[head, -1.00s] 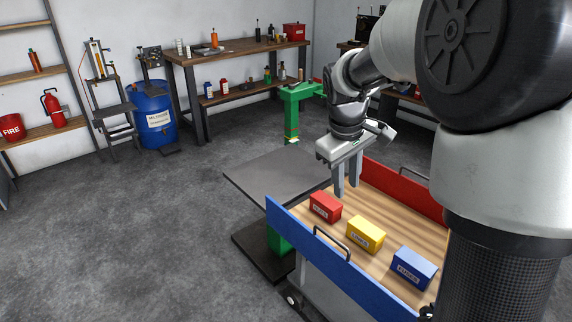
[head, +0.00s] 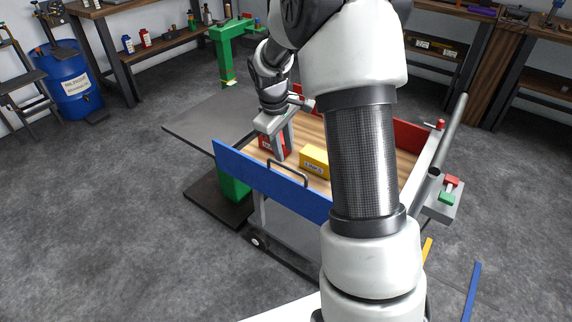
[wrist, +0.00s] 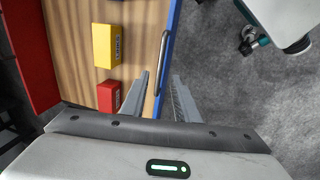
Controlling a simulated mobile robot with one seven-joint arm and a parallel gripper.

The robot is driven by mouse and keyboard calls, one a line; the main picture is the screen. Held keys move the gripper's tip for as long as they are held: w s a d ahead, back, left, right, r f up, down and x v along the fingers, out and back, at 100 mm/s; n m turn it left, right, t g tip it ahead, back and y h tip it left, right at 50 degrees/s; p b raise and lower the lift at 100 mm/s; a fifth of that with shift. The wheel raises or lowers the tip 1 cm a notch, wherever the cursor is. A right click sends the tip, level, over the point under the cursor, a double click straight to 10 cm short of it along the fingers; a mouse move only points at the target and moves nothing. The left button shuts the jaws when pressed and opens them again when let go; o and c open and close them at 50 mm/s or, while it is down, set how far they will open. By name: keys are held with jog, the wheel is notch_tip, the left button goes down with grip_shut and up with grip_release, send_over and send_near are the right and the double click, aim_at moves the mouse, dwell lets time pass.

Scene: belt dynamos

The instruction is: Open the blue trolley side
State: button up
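The blue trolley side (head: 238,163) stands upright along the trolley's near edge in the head view, with a dark handle (head: 288,172) on it. In the wrist view the blue side (wrist: 174,28) runs down the middle, with its handle (wrist: 162,62) along it. My gripper (head: 277,154) is above the trolley near this side, by the red box. In the wrist view the fingers of my gripper (wrist: 161,77) are apart, with the blue edge and handle between them in the picture. I cannot tell the height gap. My arm hides the blue side's right end.
A red box (wrist: 109,96) and a yellow box (head: 315,161) stand on the wooden trolley top. A red side (head: 411,138) is opposite. A grey platform (head: 200,126) on a green stand adjoins the left.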

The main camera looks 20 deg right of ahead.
aim_at(287, 167)
jog(key=f, duration=0.4)
jog(key=d+f+b, duration=0.1)
jog(key=f, duration=0.1)
jog(key=shift+w+f, duration=0.25)
jog(key=shift+w, duration=0.1)
grip_shut()
